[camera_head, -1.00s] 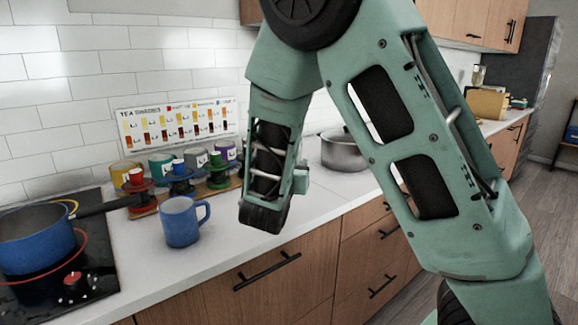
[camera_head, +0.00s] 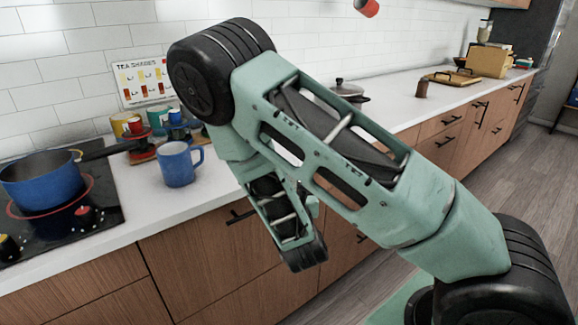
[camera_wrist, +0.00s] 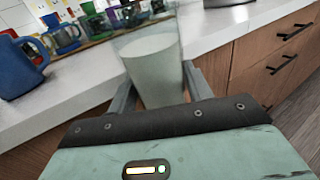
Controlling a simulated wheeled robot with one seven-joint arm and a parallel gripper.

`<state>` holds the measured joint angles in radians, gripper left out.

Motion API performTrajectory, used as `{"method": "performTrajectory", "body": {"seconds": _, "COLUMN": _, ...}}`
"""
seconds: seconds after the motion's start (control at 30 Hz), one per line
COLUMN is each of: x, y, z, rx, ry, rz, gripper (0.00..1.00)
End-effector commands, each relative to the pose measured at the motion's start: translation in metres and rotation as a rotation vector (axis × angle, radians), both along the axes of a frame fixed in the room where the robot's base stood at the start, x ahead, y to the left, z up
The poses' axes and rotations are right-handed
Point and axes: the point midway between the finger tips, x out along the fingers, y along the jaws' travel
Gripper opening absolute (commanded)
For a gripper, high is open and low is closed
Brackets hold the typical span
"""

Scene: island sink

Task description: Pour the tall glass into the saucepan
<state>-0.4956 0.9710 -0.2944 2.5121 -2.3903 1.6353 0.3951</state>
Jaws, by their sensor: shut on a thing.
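The tall glass (camera_wrist: 155,65) is clear, with pale, whitish contents, and stands between the fingers of my gripper (camera_wrist: 160,88) in the wrist view. The gripper is shut on it, and the glass looks slightly tilted in that view. The glass and the fingers are not visible in the head view, where my arm covers much of the middle. The blue saucepan (camera_head: 42,184) sits on the black cooktop at the left of the head view, its dark handle pointing right. Its inside is only partly visible. The glass is held beside the counter, apart from the saucepan.
A blue mug (camera_head: 178,164) stands on the white counter right of the cooktop (camera_head: 98,225); it also shows in the wrist view (camera_wrist: 18,70). Coloured mugs and small stands (camera_head: 140,140) are behind it. A lidded pot (camera_head: 347,92) is farther right. Wooden drawers front the counter.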

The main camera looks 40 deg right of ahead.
Motion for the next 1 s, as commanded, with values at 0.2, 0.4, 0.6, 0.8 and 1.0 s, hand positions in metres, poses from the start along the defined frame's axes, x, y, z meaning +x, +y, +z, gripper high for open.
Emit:
{"method": "performTrajectory", "body": {"seconds": 0.2, "x": -0.011, "y": 0.010, "z": -0.036, "rx": -0.006, "ry": 0.006, "rz": 0.088, "gripper": 0.22}}
{"method": "performTrajectory", "body": {"seconds": 0.4, "x": -0.021, "y": 0.018, "z": -0.067, "rx": -0.005, "ry": 0.005, "rz": 0.166, "gripper": 0.22}}
{"method": "performTrajectory", "body": {"seconds": 0.6, "x": -0.032, "y": 0.025, "z": -0.096, "rx": -0.006, "ry": 0.004, "rz": 0.242, "gripper": 0.22}}
{"method": "performTrajectory", "body": {"seconds": 0.8, "x": -0.045, "y": 0.031, "z": -0.125, "rx": -0.005, "ry": 0.004, "rz": 0.320, "gripper": 0.22}}
{"method": "performTrajectory", "body": {"seconds": 1.0, "x": -0.056, "y": 0.035, "z": -0.152, "rx": -0.007, "ry": 0.004, "rz": 0.395, "gripper": 0.22}}
